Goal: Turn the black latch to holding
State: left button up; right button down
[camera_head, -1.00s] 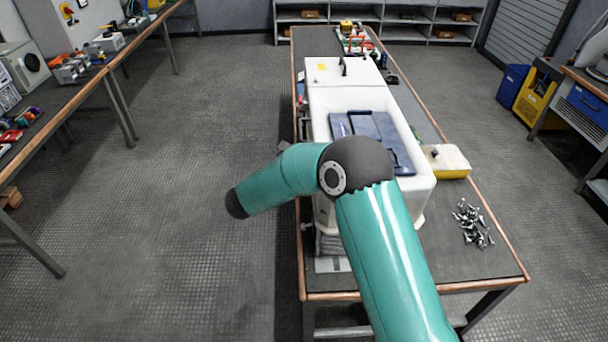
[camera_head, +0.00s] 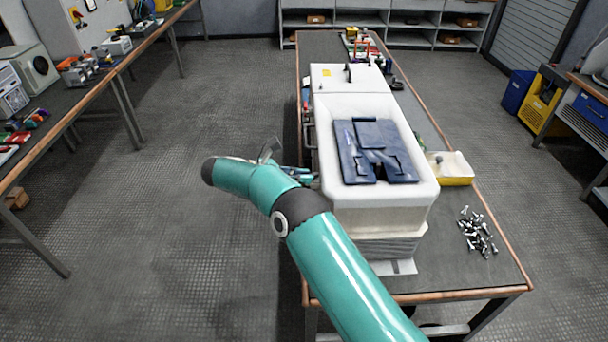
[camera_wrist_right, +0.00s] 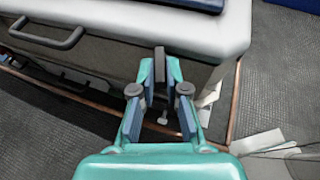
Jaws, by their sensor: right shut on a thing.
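My right gripper (camera_head: 306,177) is at the left side of the white box (camera_head: 372,207), just below its rim, partly hidden by my own arm. In the right wrist view my right gripper (camera_wrist_right: 160,72) has its fingers closed around a narrow upright black piece (camera_wrist_right: 159,64), which looks like the black latch, against the box's wall (camera_wrist_right: 205,72). Its turned position is hard to read. In the head view the gripped piece is hidden. My left gripper is not in view.
A blue folded panel (camera_head: 372,148) lies on the box. A grey handle (camera_wrist_right: 48,40) sticks out of the box's side near the gripper. A yellow tray (camera_head: 455,178) and loose bolts (camera_head: 478,235) lie to the right. The floor (camera_head: 180,260) left of the table is clear.

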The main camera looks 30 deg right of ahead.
jog(key=shift+a+f, duration=0.1)
dwell(0.4)
jog(key=c, duration=1.5)
grip_release()
jog(key=shift+o, duration=0.2)
jog(key=v, duration=0.7)
jog(key=shift+a, duration=0.25)
jog(key=shift+w, duration=0.1)
